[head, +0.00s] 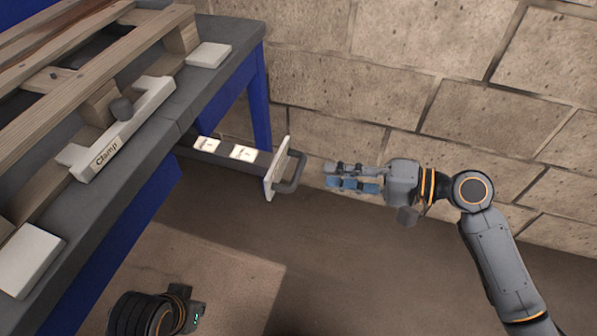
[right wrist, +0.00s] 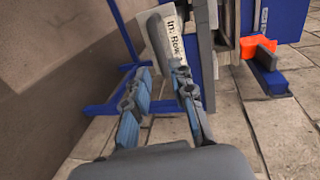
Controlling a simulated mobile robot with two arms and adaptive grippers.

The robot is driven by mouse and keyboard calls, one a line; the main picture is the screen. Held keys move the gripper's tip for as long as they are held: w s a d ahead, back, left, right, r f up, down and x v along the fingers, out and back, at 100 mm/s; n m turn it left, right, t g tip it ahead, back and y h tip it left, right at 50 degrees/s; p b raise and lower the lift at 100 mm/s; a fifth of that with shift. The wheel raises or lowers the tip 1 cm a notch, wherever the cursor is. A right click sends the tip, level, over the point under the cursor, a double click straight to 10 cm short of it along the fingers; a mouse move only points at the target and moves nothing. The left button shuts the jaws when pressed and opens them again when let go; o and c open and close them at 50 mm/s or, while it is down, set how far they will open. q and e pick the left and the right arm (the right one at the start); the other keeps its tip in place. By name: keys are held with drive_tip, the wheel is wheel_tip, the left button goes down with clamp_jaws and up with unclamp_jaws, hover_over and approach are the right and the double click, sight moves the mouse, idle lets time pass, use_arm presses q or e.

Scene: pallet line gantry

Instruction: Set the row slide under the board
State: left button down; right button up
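The row slide (head: 225,153) is a dark bar with white labels, sticking out from under the bench on its right side. Its end has a white plate (head: 279,168) and a grey loop handle (head: 297,172). In the right wrist view the plate (right wrist: 167,42) carries text starting "In: Row". My right gripper (head: 331,176) is open and empty, just right of the handle and apart from it; its fingers (right wrist: 162,75) point toward the plate in the wrist view. The board under the clamp is not clearly made out. My left gripper's fingers are out of view.
A blue-legged bench (head: 190,100) with a grey top holds a wooden pallet (head: 100,50), a white part marked "Clamp" (head: 122,130) and white blocks (head: 209,55). A block wall (head: 400,70) stands behind. An orange-red object (right wrist: 265,70) is at right in the wrist view.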

sight(298, 169)
drive_tip(key=x, duration=0.8)
drive_tip(key=shift+w+a+b, duration=0.1)
drive_tip(key=shift+a+b, duration=0.05)
drive_tip(key=shift+b, duration=0.2)
clamp_jaws()
drive_tip(key=shift+f, duration=0.1)
